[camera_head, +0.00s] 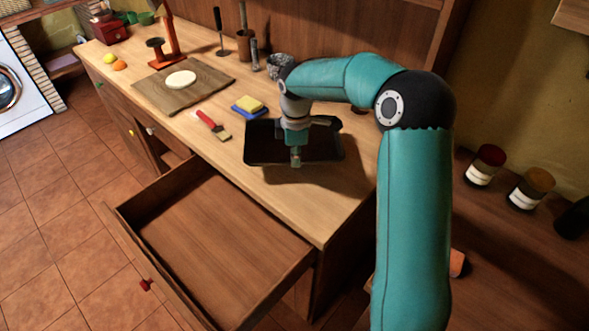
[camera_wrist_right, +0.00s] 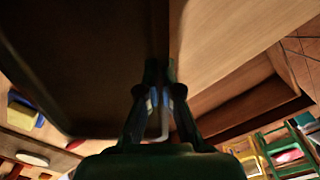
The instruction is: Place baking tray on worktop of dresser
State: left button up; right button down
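The black baking tray (camera_head: 265,150) is over the near right end of the dresser's wooden worktop (camera_head: 215,152). Its shadow falls on the wood by its near edge; I cannot tell whether it touches the worktop or hangs slightly above it. My right gripper (camera_head: 296,160) is at the tray's near edge, pointing down. In the right wrist view its fingers (camera_wrist_right: 160,90) are close together on the rim of the tray (camera_wrist_right: 85,60), which fills the upper left. My left gripper is not in view.
An open, empty drawer (camera_head: 215,240) juts out below the worktop. A yellow and blue sponge pair (camera_head: 248,105), a red-handled brush (camera_head: 213,125) and a cutting board (camera_head: 160,92) with a pale disc lie left of the tray. A stone mortar (camera_head: 280,66) stands behind. Jars (camera_head: 485,165) are at right.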

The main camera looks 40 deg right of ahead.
aim_at(295, 178)
jog(key=shift+f, duration=2.3)
jog(key=c, duration=1.3)
grip_release()
jog(key=shift+f, duration=0.1)
notch_tip(295, 178, up, 12)
jog(key=shift+s+a+r, duration=0.1)
jog(key=shift+s, duration=0.05)
